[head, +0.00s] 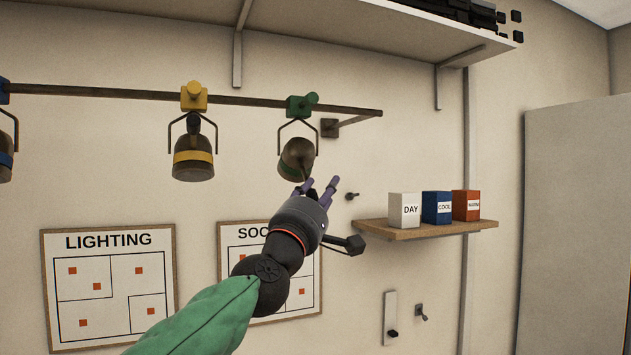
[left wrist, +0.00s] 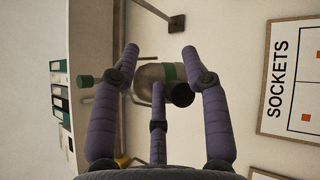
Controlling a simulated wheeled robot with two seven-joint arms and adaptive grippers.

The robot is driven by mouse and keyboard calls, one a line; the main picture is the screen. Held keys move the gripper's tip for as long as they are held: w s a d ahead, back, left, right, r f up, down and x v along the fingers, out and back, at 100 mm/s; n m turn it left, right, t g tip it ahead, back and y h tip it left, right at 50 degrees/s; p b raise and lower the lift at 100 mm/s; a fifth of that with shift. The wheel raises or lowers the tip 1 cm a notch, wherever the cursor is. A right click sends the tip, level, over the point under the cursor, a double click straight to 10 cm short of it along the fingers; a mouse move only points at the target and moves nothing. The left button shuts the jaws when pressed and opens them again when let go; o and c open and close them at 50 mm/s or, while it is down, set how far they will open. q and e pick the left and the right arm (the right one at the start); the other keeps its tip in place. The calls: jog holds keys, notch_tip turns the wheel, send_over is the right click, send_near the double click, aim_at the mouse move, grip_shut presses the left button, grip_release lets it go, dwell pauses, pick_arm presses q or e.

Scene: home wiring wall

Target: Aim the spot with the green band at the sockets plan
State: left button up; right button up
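The spot with the green band (head: 297,158) hangs in its fork from the green clamp (head: 300,105) near the right end of the rail. It is tilted, unlike the upright yellow-band spot (head: 193,158). My left gripper (head: 320,188) is just below and right of it, fingers spread. In the left wrist view the spot (left wrist: 150,73) shows between the spread fingers (left wrist: 160,70), its dark round end (left wrist: 182,95) towards the right; whether a finger touches it I cannot tell. The sockets plan (head: 232,237) is partly hidden behind my left arm; it also shows in the left wrist view (left wrist: 300,75). My right gripper is out of view.
A blue-band spot (head: 5,160) is cut off at the left edge. The lighting plan (head: 110,285) hangs lower left. A small wooden shelf (head: 430,231) with white, blue and red boxes stands right of my gripper. A large shelf (head: 400,30) runs above the rail (head: 250,100).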

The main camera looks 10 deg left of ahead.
pick_arm(q)
jog(key=shift+a, duration=0.2)
jog(key=v, duration=1.1)
jog(key=shift+f, duration=0.35)
jog(key=shift+s+d, duration=0.15)
